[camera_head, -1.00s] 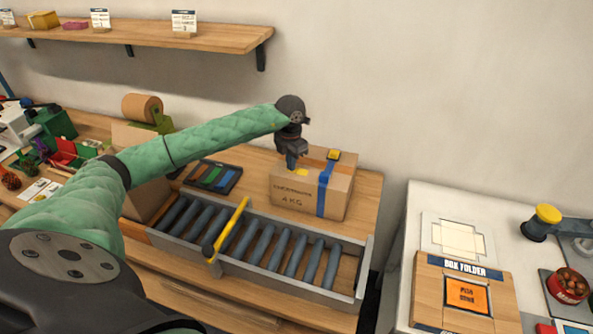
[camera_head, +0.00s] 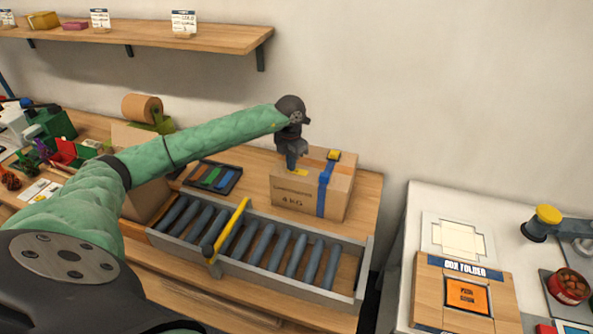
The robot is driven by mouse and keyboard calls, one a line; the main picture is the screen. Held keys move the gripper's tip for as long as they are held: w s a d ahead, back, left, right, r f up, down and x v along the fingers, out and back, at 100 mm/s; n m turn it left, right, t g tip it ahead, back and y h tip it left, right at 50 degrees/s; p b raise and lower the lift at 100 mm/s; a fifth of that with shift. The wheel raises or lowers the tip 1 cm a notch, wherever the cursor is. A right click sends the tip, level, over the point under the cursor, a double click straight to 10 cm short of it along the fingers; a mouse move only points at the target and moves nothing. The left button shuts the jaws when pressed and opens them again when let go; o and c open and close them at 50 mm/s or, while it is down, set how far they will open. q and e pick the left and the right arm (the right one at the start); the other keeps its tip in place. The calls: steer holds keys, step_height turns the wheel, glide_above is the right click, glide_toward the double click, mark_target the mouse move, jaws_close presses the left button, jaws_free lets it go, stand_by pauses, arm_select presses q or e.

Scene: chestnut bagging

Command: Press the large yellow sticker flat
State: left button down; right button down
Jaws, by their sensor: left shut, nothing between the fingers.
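A cardboard box (camera_head: 300,199) with a blue band (camera_head: 322,194) around it stands on the wooden table behind the roller tray. A yellow sticker (camera_head: 300,173) lies on its top, partly hidden by my gripper. A smaller yellow patch (camera_head: 334,155) sits at the back of the top near the blue band. My left gripper (camera_head: 291,167) is shut and points down at the box top by the yellow sticker; I cannot tell whether it touches. My right gripper is not in view.
A roller conveyor (camera_head: 262,243) with a yellow bar (camera_head: 231,226) across it lies in front of the box. A dark tray (camera_head: 213,177) of coloured strips is left of the box. A white table with a box folder (camera_head: 465,267) stands at the right. A shelf (camera_head: 150,36) hangs above.

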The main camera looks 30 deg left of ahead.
arm_select(q)
steer(key=shift+r+p, duration=0.7)
steer(key=shift+r, duration=2.75)
steer(key=shift+f, duration=0.1)
